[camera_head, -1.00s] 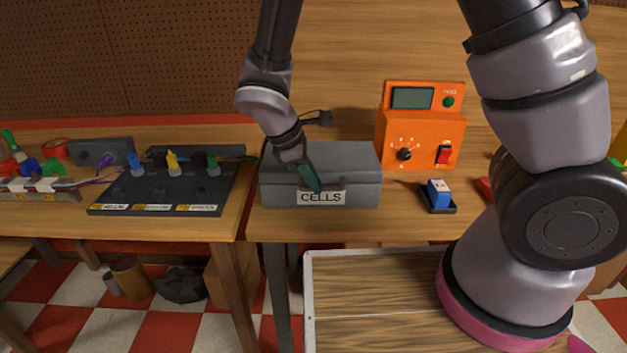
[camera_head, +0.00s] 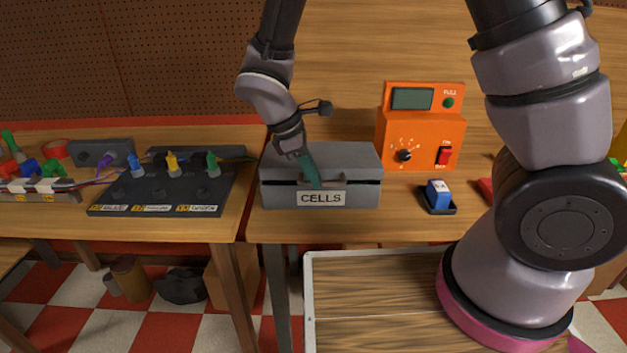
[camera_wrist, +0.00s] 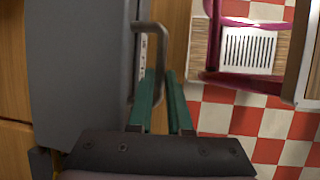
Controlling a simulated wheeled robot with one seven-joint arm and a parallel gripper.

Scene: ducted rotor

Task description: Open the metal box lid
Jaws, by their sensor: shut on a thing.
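The grey metal box (camera_head: 285,197), labelled CELLS, stands on the workbench. Its lid (camera_head: 350,156) is raised slightly, with a dark gap along the front between lid and body. My gripper (camera_head: 317,184) has green fingers that reach down to the front edge of the lid. In the wrist view the lid (camera_wrist: 80,60) fills the left side, and a bent metal handle (camera_wrist: 162,50) runs down to the fingers (camera_wrist: 160,98). The gripper is shut on the handle. The exact contact is partly hidden in the head view.
An orange charger unit (camera_head: 425,135) stands right of the box. A blue cell in a small black holder (camera_head: 438,198) sits in front of it. A dark board with coloured plugs (camera_head: 160,190) lies on the left table. A wooden wall rises behind the box.

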